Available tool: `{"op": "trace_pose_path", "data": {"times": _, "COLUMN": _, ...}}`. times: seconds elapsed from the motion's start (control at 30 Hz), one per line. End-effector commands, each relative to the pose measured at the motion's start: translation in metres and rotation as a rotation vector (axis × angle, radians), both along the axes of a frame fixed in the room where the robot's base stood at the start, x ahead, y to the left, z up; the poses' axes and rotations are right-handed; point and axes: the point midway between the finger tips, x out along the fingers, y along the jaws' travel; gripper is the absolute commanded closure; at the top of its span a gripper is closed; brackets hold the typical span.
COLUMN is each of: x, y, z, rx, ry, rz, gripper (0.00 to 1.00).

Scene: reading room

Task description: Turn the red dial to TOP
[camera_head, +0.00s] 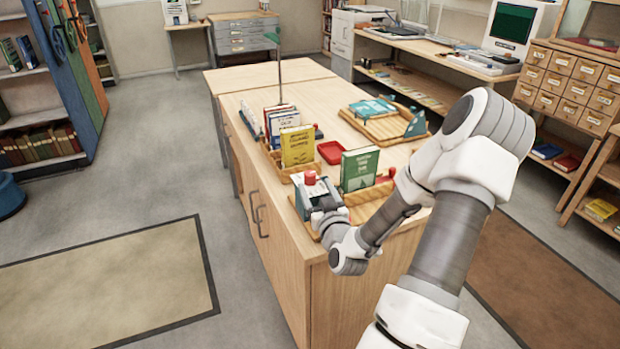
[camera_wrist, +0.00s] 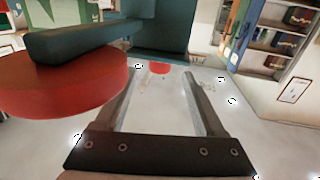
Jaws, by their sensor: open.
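A small red dial (camera_head: 309,177) shows on top of a grey and dark device at the near left corner of the wooden counter (camera_head: 262,90). My gripper (camera_head: 322,208) is low beside this device in the head view; its fingers are hard to make out there. In the wrist view my gripper (camera_wrist: 162,76) is open, with nothing between its two fingers. A large red disc (camera_wrist: 60,88) with a dark teal bar (camera_wrist: 80,40) over it lies left of the fingers, apart from them. I cannot read any TOP mark.
A yellow book (camera_head: 297,146) and a green book (camera_head: 359,168) stand upright close to the device. A red tray (camera_head: 330,152) lies between them and behind. A wooden stand with a teal book (camera_head: 372,107) is farther back. Open floor lies left of the counter.

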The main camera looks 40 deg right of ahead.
Motion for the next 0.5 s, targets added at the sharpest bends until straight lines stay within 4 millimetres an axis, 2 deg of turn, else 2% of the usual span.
{"op": "trace_pose_path", "data": {"times": 0.03, "x": 0.010, "y": -0.004, "z": 0.001, "rx": 0.000, "ry": -0.002, "rz": 0.001, "gripper": 0.29}}
{"op": "trace_pose_path", "data": {"times": 0.2, "x": 0.037, "y": -0.015, "z": 0.000, "rx": -0.001, "ry": -0.002, "rz": 0.000, "gripper": 0.29}}
{"op": "trace_pose_path", "data": {"times": 0.5, "x": 0.056, "y": -0.023, "z": 0.000, "rx": 0.000, "ry": 0.001, "rz": 0.001, "gripper": 0.29}}
